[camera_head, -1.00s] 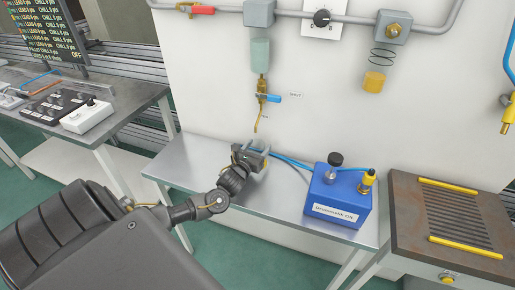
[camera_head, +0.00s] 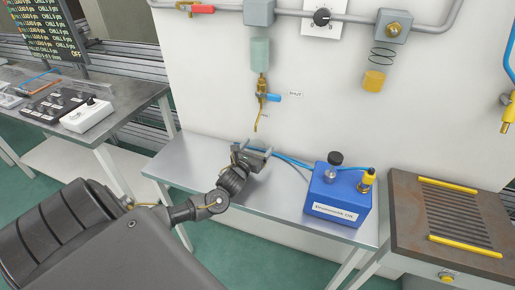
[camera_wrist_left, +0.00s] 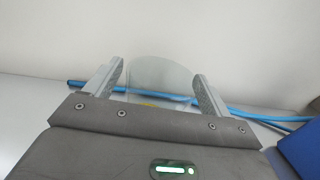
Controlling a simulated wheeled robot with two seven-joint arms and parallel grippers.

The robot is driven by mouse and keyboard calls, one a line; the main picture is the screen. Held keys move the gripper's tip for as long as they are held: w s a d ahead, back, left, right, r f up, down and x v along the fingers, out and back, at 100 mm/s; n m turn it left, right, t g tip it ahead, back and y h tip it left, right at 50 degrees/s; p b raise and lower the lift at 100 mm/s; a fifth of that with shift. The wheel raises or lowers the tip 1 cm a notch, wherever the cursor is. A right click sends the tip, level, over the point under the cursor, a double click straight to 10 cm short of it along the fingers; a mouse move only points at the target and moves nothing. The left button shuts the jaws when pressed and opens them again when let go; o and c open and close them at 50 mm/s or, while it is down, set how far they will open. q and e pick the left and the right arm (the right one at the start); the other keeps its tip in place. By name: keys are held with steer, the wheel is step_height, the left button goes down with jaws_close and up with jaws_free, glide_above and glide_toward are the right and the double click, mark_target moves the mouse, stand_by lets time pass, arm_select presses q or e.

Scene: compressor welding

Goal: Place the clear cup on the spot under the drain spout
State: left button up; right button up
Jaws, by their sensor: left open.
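The clear cup (camera_wrist_left: 158,76) stands upright on the metal table between the two fingers of my left gripper (camera_wrist_left: 157,72) in the left wrist view. The fingers are apart, with a gap showing on each side of the cup. In the head view my left gripper (camera_head: 258,156) is low over the table, and the cup (camera_head: 257,143) shows faintly just past it. The brass drain spout (camera_head: 256,124) hangs from the wall above the cup. The spot under the spout is hidden by the gripper and cup. My right gripper is not in view.
Blue hoses (camera_head: 292,162) run along the table behind the gripper to a blue oil box (camera_head: 338,195) at the right. A blue-handled valve (camera_head: 270,97) is above the spout. The table's left part (camera_head: 185,165) is clear. The wall stands close behind.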

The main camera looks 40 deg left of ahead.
arm_select(q)
steer(key=v, duration=1.1)
steer(key=shift+s+d, duration=0.1)
steer(key=shift+s, duration=0.3)
steer(key=shift+f, duration=0.15)
